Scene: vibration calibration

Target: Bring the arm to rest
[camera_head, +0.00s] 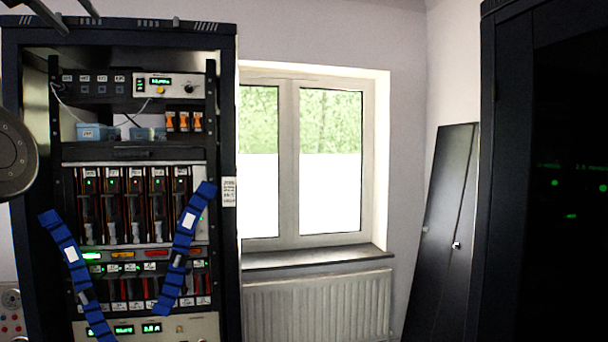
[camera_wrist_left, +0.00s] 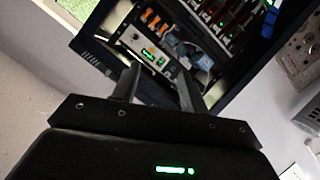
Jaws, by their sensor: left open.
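My left gripper (camera_head: 80,25) shows at the top left corner of the head view as two dark fingers, apart and empty, in front of the rack's top. In the left wrist view, the gripper (camera_wrist_left: 158,85) has its two dark fingers spread with nothing between them. The equipment rack (camera_head: 228,120) lies beyond the fingers and appears tilted in the left wrist view (camera_wrist_left: 90,38). A round grey part of my arm (camera_head: 15,155) shows at the left edge. My right gripper is out of view.
Two blue straps (camera_head: 182,247) cross the rack's front. A window (camera_head: 289,160) with a sill (camera_head: 315,256) and radiator (camera_head: 318,308) is in the middle. A dark panel (camera_head: 445,230) leans on the wall, beside a dark cabinet (camera_head: 506,170) at right.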

